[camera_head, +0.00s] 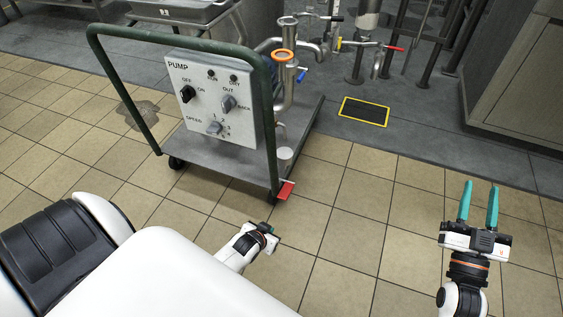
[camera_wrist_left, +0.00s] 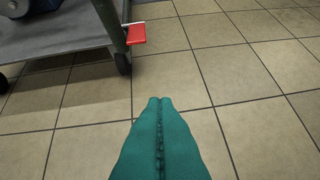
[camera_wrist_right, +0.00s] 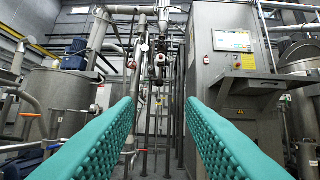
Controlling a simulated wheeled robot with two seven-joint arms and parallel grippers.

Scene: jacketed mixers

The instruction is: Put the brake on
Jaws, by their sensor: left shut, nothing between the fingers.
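The red brake pedal (camera_head: 286,190) sits at the near right corner of the pump cart (camera_head: 215,163), low above a castor. It also shows in the left wrist view (camera_wrist_left: 136,33), sticking out to the right of the cart's wheel. My left gripper (camera_head: 270,229) is shut and empty, in front of the pedal and below it in the picture; its closed fingertips (camera_wrist_left: 160,99) do not touch the pedal. My right gripper (camera_head: 478,190) is open and empty, far to the right of the cart, and its spread fingers also show in the right wrist view (camera_wrist_right: 160,110).
The cart has a green push handle (camera_head: 268,120) and a pump control panel (camera_head: 212,103). Pipes and a metal cabinet (camera_head: 525,85) stand at the back. The tiled floor around my grippers is clear.

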